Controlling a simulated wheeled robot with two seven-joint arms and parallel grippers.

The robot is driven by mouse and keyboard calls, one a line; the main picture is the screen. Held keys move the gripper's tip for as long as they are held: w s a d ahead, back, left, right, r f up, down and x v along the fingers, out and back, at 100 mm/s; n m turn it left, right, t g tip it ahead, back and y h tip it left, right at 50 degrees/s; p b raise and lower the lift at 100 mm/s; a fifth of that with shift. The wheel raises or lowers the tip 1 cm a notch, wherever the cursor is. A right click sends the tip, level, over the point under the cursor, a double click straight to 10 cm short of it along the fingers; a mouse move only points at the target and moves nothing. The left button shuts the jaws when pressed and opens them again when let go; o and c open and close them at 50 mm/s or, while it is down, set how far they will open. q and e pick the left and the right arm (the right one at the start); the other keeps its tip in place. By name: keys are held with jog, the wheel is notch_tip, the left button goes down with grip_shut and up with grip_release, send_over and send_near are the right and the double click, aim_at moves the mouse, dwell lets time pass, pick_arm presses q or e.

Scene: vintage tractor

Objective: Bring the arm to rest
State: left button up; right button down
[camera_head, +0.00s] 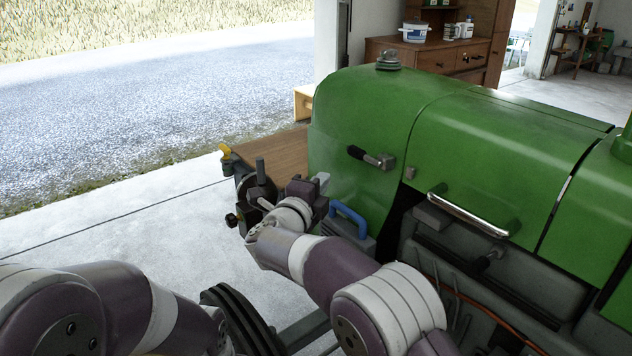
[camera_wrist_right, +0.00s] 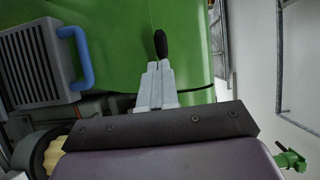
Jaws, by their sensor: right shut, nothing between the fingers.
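My right gripper (camera_head: 321,181) is in front of the nose of the green tractor (camera_head: 480,150). In the right wrist view its grey fingers (camera_wrist_right: 155,72) are together with nothing between them. A lever with a black grip (camera_head: 361,154) sticks out of the green hood. In the wrist view the black grip (camera_wrist_right: 160,44) shows just beyond the fingertips; whether they touch is hard to tell. My left arm shows at the lower left of the head view, but its gripper is out of the picture.
A grey box with a blue handle (camera_head: 347,220) is close to my right wrist. A dark metal fixture with a yellow part (camera_head: 226,152) is left of it, by a wooden top (camera_head: 275,155). A wooden cabinet (camera_head: 430,56) stands behind. Pale floor at left is clear.

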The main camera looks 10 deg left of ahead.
jog(key=s+a+f+n+g+y, duration=0.35)
jog(key=a+f+n+y, duration=0.5)
jog(key=n, duration=0.45)
jog(key=s+d+f+n+g+p, duration=0.2)
jog(key=s+d+f+n+g, duration=0.45)
jog(key=s+d+f, duration=0.2)
pick_arm(q)
notch_tip(320, 180, up, 6)
jog(key=p, duration=0.3)
jog(key=shift+w+f+p, duration=0.1)
jog(key=shift+f+p, duration=0.15)
jog(key=shift+p, duration=0.05)
pick_arm(e)
jog(key=s+d+r+n+g+h, duration=0.2)
jog(key=s+d+g, duration=0.3)
jog(key=s+d, duration=1.7)
jog(key=d+h, duration=0.1)
jog(key=d, duration=0.2)
jog(key=shift+g, duration=0.4)
pick_arm(q)
jog(key=shift+c, duration=0.2)
pick_arm(e)
jog(key=shift+a, duration=0.1)
